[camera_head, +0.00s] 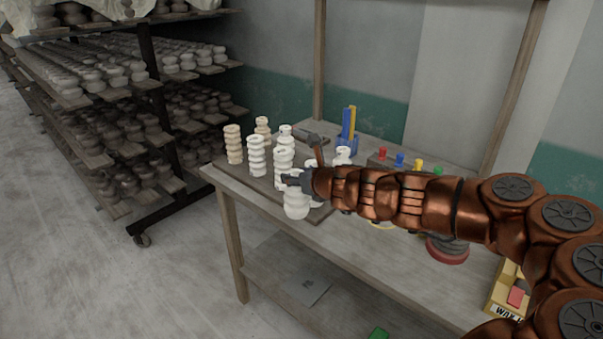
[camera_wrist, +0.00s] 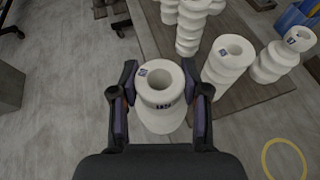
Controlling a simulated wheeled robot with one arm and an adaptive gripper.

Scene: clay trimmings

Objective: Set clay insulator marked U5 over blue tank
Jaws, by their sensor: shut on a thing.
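My gripper (camera_head: 297,181) is shut on a white ribbed clay insulator (camera_head: 296,206), held upright near the table's front edge. In the wrist view the held insulator (camera_wrist: 161,112) sits between the two fingers, its round top hole facing the camera.
Several white and tan insulators (camera_head: 256,158) stand on a dark board left of and behind my gripper. A blue holder (camera_head: 346,146) with upright sticks is behind. A yellow ring (camera_wrist: 283,160) lies on the table. A loaded shelf rack (camera_head: 150,90) stands left.

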